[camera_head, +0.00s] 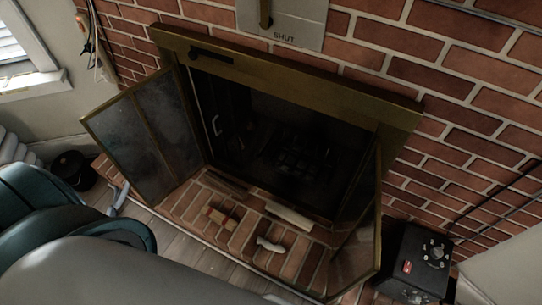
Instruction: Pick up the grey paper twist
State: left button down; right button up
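A pale grey, crumpled, narrow piece that looks like the paper twist (270,244) lies on the brick hearth (190,203), in front of the open fireplace. It lies toward the right part of the hearth, apart from the wood pieces there. Neither of my grippers can be made out in the head view, and nothing is touching the twist.
Glass doors (140,140) and (356,240) stand open on both sides of the dark firebox (285,145). A pale stick (289,213), a dark stick (225,184) and a brown block (221,217) lie on the hearth. A black box (418,262) stands right; a teal chair (40,205) left.

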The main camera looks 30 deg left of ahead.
aim_at(277, 248)
jog(key=k+j+u, duration=0.1)
jog(key=k+u, duration=0.15)
jog(key=k, duration=0.3)
jog(key=k+j+u, duration=0.2)
jog(key=k, duration=0.35)
